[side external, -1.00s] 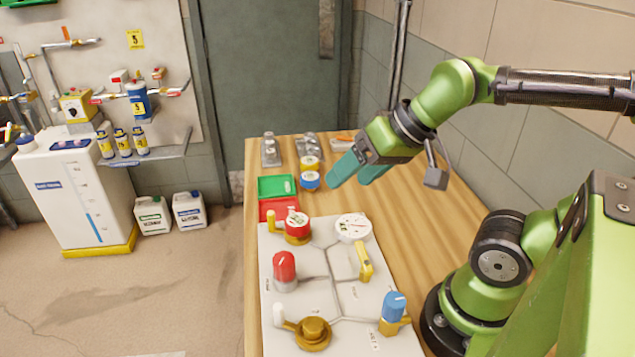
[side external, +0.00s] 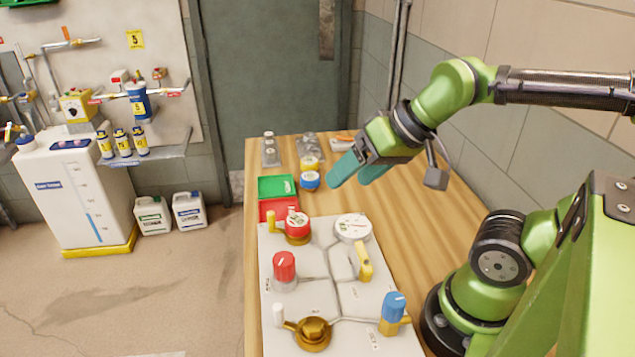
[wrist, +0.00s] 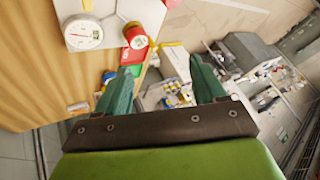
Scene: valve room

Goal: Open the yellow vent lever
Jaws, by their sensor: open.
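The white valve panel (side external: 303,265) lies on the wooden bench. A yellow lever (side external: 364,262) stands on its right side, just below the round gauge (side external: 352,228). My gripper (side external: 349,173) is open and empty, held above the bench beyond the far end of the panel, well away from the yellow lever. In the wrist view my gripper (wrist: 161,64) has its two fingers apart with nothing held between them. That view shows the gauge (wrist: 83,32) and a red-topped valve (wrist: 135,36) at the panel's end. I cannot make out the yellow lever there.
The panel also carries a red knob (side external: 284,267), a blue knob (side external: 393,307), a brass valve (side external: 312,333) and a red-topped valve (side external: 297,227). A green tray (side external: 269,187) and a red tray (side external: 270,206) sit beyond it.

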